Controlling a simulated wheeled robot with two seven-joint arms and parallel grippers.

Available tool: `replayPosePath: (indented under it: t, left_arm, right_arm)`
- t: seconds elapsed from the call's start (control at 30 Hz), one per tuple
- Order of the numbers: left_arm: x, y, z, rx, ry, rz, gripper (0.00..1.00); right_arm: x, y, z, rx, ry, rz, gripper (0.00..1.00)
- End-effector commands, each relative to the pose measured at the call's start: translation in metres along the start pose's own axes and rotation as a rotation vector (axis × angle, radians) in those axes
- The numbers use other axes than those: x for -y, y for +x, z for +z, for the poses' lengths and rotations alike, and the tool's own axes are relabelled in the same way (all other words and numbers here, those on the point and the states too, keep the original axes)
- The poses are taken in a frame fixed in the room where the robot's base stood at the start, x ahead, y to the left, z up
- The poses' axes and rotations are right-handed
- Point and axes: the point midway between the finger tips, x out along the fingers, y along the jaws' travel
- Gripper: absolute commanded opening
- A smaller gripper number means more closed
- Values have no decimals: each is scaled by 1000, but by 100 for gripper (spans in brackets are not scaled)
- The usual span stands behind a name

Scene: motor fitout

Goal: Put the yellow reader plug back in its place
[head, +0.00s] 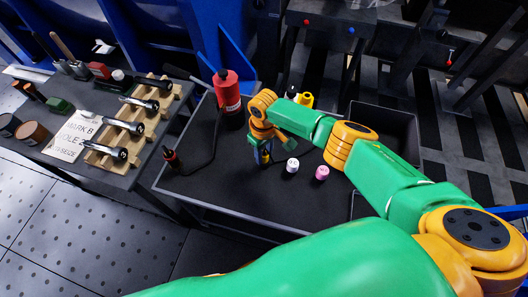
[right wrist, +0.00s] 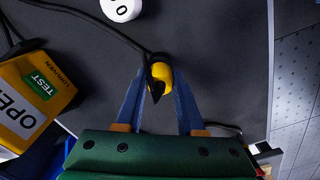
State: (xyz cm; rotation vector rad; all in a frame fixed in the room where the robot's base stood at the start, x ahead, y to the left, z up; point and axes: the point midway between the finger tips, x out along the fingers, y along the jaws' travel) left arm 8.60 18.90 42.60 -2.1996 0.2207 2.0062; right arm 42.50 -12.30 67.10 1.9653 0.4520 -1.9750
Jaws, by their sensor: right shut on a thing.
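The yellow reader plug (right wrist: 164,73) sits between the blue fingers of my right gripper (right wrist: 160,92) in the right wrist view, with a dark tip and a black cord leading up and left. In the head view my right gripper (head: 264,157) points down over the dark bench top, and little of the plug shows there. A yellow box (right wrist: 32,98) marked TEST and OPEN stands at the left of the right wrist view. The plug's place cannot be made out. My left gripper is not in view.
A white cap (head: 292,165) and a pink cap (head: 322,173) stand right of the gripper. A red bottle-shaped unit (head: 228,90) stands behind-left, a red-black probe (head: 171,158) at left. A dark bin (head: 388,122) is at right; a side table (head: 118,178) holds tools.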

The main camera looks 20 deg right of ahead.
Motion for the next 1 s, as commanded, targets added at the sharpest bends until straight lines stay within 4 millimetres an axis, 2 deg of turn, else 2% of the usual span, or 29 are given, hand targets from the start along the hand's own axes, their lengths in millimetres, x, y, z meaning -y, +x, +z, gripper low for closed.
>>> replayPosePath:
  t: [0.37,0.4,0.5,0.8,1.0]
  left_arm:
    - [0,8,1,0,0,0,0]
    - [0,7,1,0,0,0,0]
    - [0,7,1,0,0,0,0]
    - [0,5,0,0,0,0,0]
    - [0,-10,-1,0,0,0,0]
  right_arm:
    - [0,11,0,0,-1,-1,0]
    - [0,9,0,0,-1,0,48]
    - [0,9,0,0,-1,0,72]
    - [0,6,0,0,-1,0,72]
    - [0,-37,-1,-3,-1,0,72]
